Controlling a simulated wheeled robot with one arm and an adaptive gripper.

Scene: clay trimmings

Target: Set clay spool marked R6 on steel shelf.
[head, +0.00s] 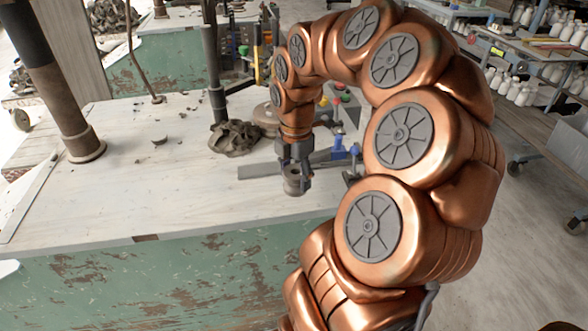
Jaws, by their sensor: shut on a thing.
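My copper arm reaches over a pale workbench (140,190), and my gripper (296,178) points down just above its near right part. My gripper is shut on a small grey, round piece (293,184), which seems to be the clay spool. The fingers cover part of it, and no R6 mark can be read. I cannot tell whether its underside touches the bench. A metal shelf unit (528,46) with white bottles stands at the back right; I cannot tell whether it is the steel shelf.
A dark clay heap (235,138) lies on the bench behind my gripper, and a grey flat bar (258,171) lies beside it. A dark post (55,80) stands at the left. Small crumbs are scattered; the bench's front left is mostly clear.

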